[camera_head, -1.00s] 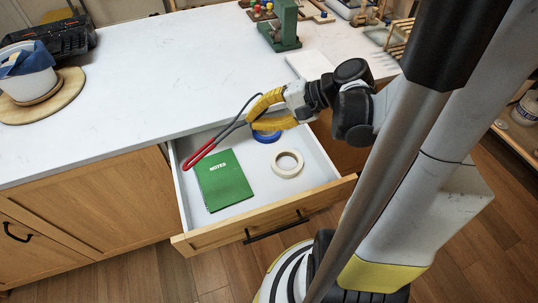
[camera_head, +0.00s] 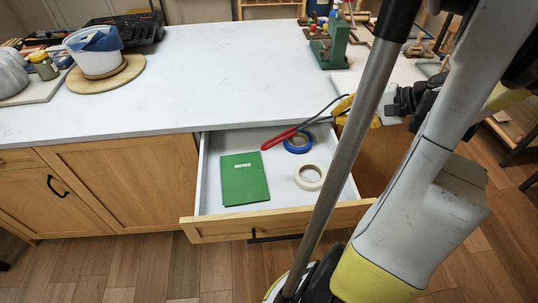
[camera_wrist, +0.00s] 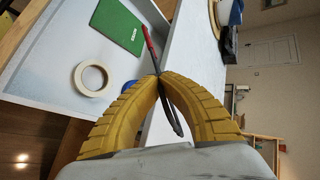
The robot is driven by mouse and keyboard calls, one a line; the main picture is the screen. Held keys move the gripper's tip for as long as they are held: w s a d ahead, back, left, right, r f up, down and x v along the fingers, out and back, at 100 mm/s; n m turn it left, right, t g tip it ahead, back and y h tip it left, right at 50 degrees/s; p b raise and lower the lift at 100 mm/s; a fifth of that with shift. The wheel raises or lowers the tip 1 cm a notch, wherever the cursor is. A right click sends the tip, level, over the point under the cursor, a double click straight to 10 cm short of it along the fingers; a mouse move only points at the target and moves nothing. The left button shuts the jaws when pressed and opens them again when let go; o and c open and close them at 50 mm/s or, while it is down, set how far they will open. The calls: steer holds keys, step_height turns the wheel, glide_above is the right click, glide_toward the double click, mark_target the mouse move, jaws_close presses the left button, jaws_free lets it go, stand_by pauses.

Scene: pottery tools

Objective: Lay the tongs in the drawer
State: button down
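The tongs (camera_head: 280,138) have a red end and dark arms. My gripper (camera_head: 341,110), with yellow fingers, is shut on their dark part; the column of my body partly hides it. In the wrist view the fingertips (camera_wrist: 160,79) meet around the tongs (camera_wrist: 150,42). The drawer (camera_head: 213,229) is pulled open below the white counter. The red end of the tongs appears over the back of the drawer, close to the blue tape in the picture; I cannot tell its height above the drawer floor.
In the drawer lie a green notebook (camera_head: 245,178) at left, a white tape roll (camera_head: 309,177) at right and a blue tape roll (camera_head: 298,144) behind it. Bare floor shows between them. A green stand (camera_head: 332,45) is on the counter's far right; a white bucket (camera_head: 94,55) is at left.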

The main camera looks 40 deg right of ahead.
mark_target(298, 126)
steer(key=b+x, duration=0.2)
steer(key=x, duration=0.4)
steer(key=b+x, duration=0.2)
steer(key=x, duration=0.4)
steer(key=shift+w+a, duration=0.2)
steer(key=shift+a, duration=0.1)
steer(key=shift+f+b, duration=1.1)
steer(key=shift+f, duration=0.8)
steer(key=shift+f+b, duration=0.6)
steer(key=shift+f, duration=0.05)
steer(key=c, duration=1.6)
jaws_free()
